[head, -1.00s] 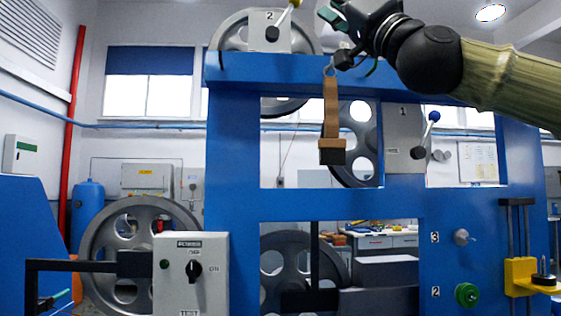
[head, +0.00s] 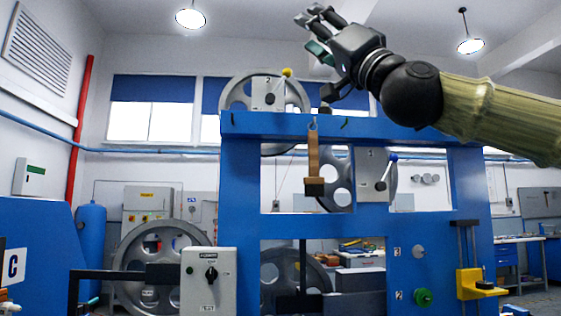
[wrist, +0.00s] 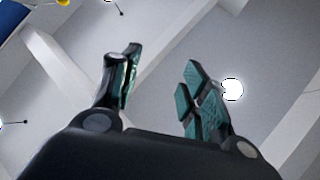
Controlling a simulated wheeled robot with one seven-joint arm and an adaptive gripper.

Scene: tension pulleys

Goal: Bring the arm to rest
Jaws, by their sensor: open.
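My gripper (head: 318,32) is raised above the top of the blue frame (head: 290,125), to the right of the upper pulley wheel (head: 236,95). Its fingers point up and to the left. In the wrist view, the two teal-padded fingers of my gripper (wrist: 158,88) stand apart with nothing between them. My arm comes in from the right edge of the head view.
A brown strap with a block (head: 314,187) hangs from the frame's top beam. A yellow-knobbed lever (head: 287,73) and a blue-knobbed lever (head: 392,158) stick out from the frame. A grey switch box (head: 208,282) is lower left. Air around my gripper is clear.

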